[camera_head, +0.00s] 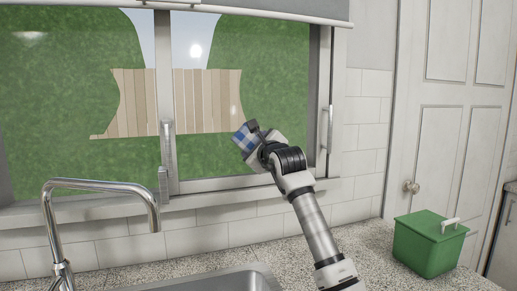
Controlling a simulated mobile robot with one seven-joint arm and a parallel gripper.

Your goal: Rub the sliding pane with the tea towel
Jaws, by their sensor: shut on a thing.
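The tea towel (242,138) is blue and white checked and bunched up. My gripper (251,134) is shut on it, with the fingers partly hidden by the cloth and wrist. The sliding pane (212,155) is the right-hand glass of the window in a grey-white frame. The towel is in front of the pane, right of its middle; I cannot tell whether it touches the glass. Green hedge and a wooden fence show through the glass.
A chrome tap (105,187) arches over the sink (225,281) at lower left. A lidded green caddy (428,244) stands on the speckled worktop (373,263) at right. A blind (265,9) hangs above the window. A white door (442,110) is at far right.

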